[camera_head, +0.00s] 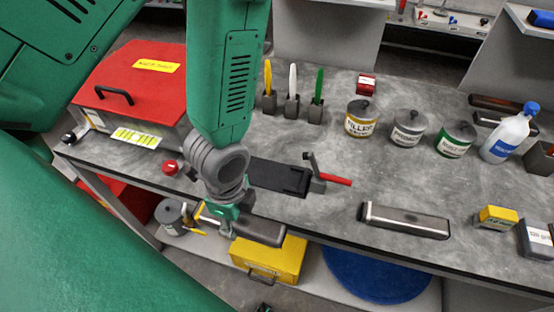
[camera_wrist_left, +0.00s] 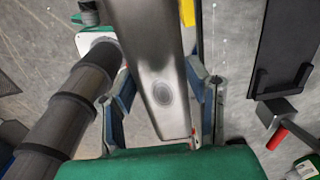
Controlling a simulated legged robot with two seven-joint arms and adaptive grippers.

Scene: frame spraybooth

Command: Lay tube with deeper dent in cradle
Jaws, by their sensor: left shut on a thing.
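My left gripper (camera_head: 222,212) is at the bench's front edge, shut on a grey metal tube (camera_head: 260,232). In the left wrist view the gripper (camera_wrist_left: 165,110) has its fingers on both sides of this tube (camera_wrist_left: 145,40). An oval dent (camera_wrist_left: 162,93) shows near its close end. A black cradle (camera_head: 278,176) lies on the bench to the right of the gripper, empty; it also shows in the wrist view (camera_wrist_left: 288,40). A second metal tube (camera_head: 405,221) lies on the bench further right; no dent on it can be made out. My right gripper is not in view.
A clamp with a red handle (camera_head: 333,179) stands at the cradle's right end. A red toolbox (camera_head: 135,75) is at left. Several cans, including a yellow-labelled one (camera_head: 361,122), and a white bottle (camera_head: 508,135) stand behind. Bench between cradle and cans is clear.

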